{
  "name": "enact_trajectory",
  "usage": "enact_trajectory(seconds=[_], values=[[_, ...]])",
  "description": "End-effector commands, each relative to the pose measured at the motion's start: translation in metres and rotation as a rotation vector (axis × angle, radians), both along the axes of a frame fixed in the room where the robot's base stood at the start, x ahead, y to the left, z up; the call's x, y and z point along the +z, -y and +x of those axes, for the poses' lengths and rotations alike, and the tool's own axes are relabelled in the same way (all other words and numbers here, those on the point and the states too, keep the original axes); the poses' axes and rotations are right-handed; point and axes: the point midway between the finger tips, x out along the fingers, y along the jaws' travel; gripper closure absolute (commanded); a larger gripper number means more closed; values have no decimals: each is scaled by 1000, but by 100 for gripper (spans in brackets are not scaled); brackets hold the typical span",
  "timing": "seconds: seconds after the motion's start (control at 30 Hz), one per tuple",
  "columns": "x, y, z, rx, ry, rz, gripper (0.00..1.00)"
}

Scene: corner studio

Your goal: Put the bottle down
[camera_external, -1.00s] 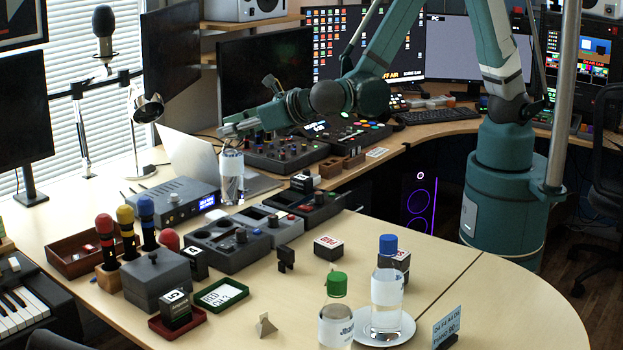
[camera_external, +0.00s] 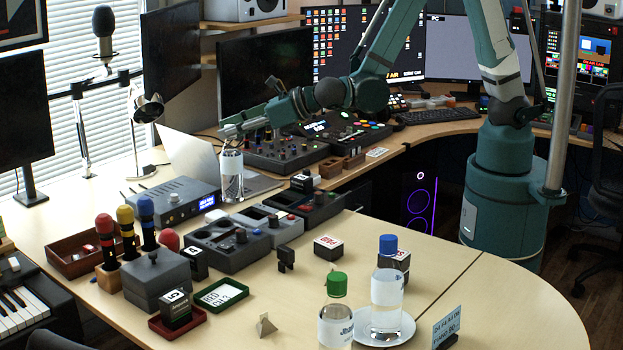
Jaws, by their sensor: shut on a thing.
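My gripper (camera_external: 231,134) is shut on the top of a clear bottle (camera_external: 231,175) with a white label, held upright. The bottle is beside the laptop and right of the grey audio box. I cannot tell whether its base touches the table. A bottle with a blue cap (camera_external: 387,290) stands on a white saucer (camera_external: 405,331) at the front right. A bottle with a green cap (camera_external: 336,318) stands left of the saucer, its lower end cut off by the frame edge.
A grey audio box (camera_external: 172,200), a laptop (camera_external: 196,160) and control panels (camera_external: 229,243) crowd the area around the held bottle. Colored microphones (camera_external: 147,222) stand at left. Small dark blocks (camera_external: 328,247) lie on the otherwise fairly clear front table.

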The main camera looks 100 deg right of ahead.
Motion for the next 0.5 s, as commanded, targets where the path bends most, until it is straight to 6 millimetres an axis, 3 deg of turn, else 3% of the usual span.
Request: enact_trajectory(seconds=[0.5], values=[[61, 0, 0, -1, 0, 0, 100]])
